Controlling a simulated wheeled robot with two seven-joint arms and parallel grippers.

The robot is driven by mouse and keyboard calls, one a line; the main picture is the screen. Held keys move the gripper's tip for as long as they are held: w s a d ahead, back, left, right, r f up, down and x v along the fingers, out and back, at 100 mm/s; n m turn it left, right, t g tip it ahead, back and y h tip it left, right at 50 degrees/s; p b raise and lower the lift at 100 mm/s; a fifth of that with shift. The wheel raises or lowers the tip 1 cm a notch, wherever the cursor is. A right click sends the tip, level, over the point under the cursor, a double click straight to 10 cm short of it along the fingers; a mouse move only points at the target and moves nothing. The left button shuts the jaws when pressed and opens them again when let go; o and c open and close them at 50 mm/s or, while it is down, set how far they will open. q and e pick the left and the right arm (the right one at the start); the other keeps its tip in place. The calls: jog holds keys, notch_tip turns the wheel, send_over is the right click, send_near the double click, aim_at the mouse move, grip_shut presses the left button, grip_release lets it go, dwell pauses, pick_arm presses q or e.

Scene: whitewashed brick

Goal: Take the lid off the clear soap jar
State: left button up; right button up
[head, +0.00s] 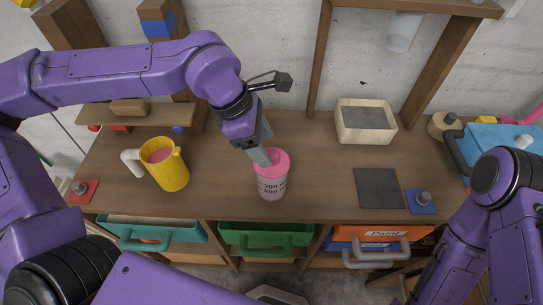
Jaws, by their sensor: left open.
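The clear soap jar (272,187), pinkish with "200" markings, stands upright on the wooden workbench (225,188). Its pink lid (279,160) sits on top of it. My left gripper (265,148) is open and points down at the lid from above and behind. One grey finger overlaps the lid's left part in the picture; I cannot tell whether it touches. The other finger shows behind it. My right arm is at the lower right, and its gripper is out of view.
A yellow pitcher (170,173) stands left of the jar. A cream box (365,122) stands at the back right, with a dark square mat (378,188) in front of it. A blue plate with a knob (420,202) lies right of the mat. Drawers hang below the front edge.

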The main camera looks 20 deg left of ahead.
aim_at(270, 153)
pick_arm(q)
jog(key=x, duration=0.3)
jog(key=shift+w+f, duration=0.1)
jog(key=shift+w, duration=0.1)
jog(key=shift+s, duration=0.1)
jog(key=c, duration=1.1)
grip_shut()
